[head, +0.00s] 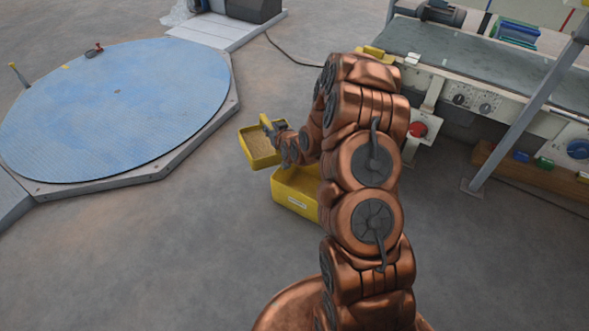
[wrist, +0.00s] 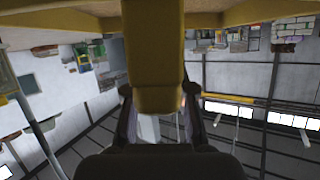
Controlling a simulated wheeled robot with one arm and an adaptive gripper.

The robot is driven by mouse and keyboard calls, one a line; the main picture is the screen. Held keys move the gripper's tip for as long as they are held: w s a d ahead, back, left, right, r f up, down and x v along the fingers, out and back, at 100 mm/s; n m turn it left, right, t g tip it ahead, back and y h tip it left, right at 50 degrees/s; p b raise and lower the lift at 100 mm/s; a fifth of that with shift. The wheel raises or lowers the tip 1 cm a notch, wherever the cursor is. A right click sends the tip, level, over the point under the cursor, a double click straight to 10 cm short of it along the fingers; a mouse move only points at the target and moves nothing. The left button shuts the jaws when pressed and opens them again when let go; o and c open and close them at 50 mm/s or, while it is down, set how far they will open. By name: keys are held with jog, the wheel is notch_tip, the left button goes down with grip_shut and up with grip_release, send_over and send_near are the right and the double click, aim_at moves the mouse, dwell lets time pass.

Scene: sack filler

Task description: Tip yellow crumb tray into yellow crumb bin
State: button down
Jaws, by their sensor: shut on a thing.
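The yellow crumb tray (head: 259,151) is held up in the head view, with tan crumbs inside it. It looks about level there. In the wrist view my gripper's fingers (wrist: 158,105) close on both sides of a yellow block-like handle (wrist: 155,60), with the tray's underside or wall along the top edge. The yellow crumb bin (head: 293,200) stands on the floor below and to the right of the tray, with a pale label. My arm hides its right part.
A blue round platform (head: 110,105) lies to the left on a grey base. A conveyor (head: 480,60) with knobs and a red button (head: 417,130) stands at the right. A slanted grey post (head: 530,115) stands before it. The floor in front is clear.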

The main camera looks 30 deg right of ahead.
jog(key=s+d+f+m+b, duration=0.1)
jog(key=s+d+f+b, duration=0.15)
jog(key=f, duration=0.55)
jog(key=s+d+f+b, duration=0.1)
jog(key=d+f+b, duration=0.25)
jog(key=f, duration=0.45)
jog(key=d+f+m+t+y+b, duration=0.2)
jog(key=d+m+t+b, duration=0.1)
jog(key=d+m, duration=0.6)
jog(key=s+d+f+m+t+y+b, duration=0.1)
jog(key=d+f+m+t+y+b, duration=0.2)
jog(key=d+m, duration=0.6)
jog(key=m+b, duration=0.2)
jog(key=shift+s+d+f+m+t, duration=0.2)
jog(key=shift+d+f+m+t, duration=0.05)
jog(key=shift+d+m+t, duration=0.1)
